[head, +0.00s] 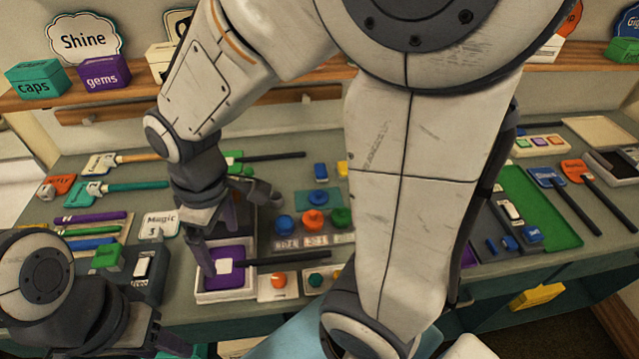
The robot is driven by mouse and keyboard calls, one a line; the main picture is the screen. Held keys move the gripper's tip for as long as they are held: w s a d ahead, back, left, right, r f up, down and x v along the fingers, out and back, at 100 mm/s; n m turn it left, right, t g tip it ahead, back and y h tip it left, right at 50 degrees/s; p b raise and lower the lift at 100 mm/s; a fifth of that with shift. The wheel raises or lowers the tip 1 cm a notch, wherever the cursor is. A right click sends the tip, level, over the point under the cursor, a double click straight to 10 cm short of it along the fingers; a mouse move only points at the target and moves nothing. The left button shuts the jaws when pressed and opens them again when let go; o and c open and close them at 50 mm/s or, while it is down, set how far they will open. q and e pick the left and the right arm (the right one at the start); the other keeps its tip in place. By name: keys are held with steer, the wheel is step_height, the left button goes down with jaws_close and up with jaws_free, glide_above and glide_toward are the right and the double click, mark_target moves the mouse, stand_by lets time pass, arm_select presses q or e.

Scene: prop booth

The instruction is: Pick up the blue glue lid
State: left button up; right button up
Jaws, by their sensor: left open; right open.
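My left gripper (165,344) is at the bottom left edge, mostly hidden and cut off.
Cards with an orange piece (278,283) and a green piece (316,281) lie in front. A "Magic" sign (159,225) and coloured markers (92,230) are left. My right arm hides the middle. A green mat (555,232) lies right.

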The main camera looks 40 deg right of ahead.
steer(key=w+d, duration=0.5)
steer(key=n+p, duration=0.1)
steer(key=p, duration=0.3)
glide_above(318, 192)
steer(key=shift+h, duration=0.3)
steer(key=f, duration=1.1)
steer(key=shift+s+a+f, duration=0.15)
steer(key=shift+s+f, duration=0.05)
steer(key=shift+f, duration=0.1)
steer(key=f, duration=0.1)
steer(key=f+p, duration=0.1)
steer(key=f, duration=0.3)
steer(key=shift+w+d+p, duration=0.15)
steer(key=shift+d+p, duration=0.1)
steer(key=shift+p, duration=0.15)
steer(key=shift+f, duration=0.5)
steer(key=c, duration=1.3)
